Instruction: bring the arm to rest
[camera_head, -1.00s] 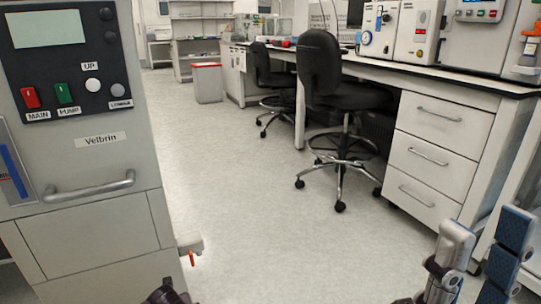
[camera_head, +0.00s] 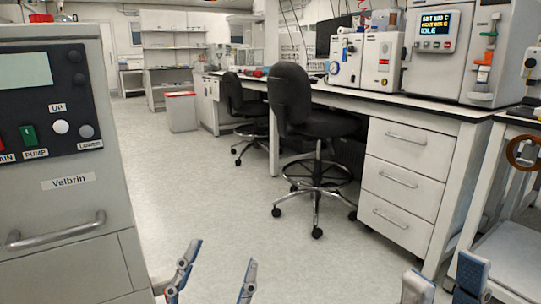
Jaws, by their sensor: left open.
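My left gripper (camera_head: 216,266) rises from the bottom edge, left of the middle, in the head view. Its two blue-and-grey fingers stand apart with only bare floor seen between them, so it is open and empty. My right gripper (camera_head: 445,278) shows only in part at the bottom right, as a grey piece and a blue-padded piece side by side. The rest of it is cut off, and I cannot tell how far it is open. Neither gripper is seen touching anything.
The Velbrin cabinet (camera_head: 62,218), with a handle and buttons, stands close at the left. Two black chairs (camera_head: 292,92) stand at the bench (camera_head: 408,104) with drawers. A white frame stand (camera_head: 510,250) is at the right. The middle floor is clear.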

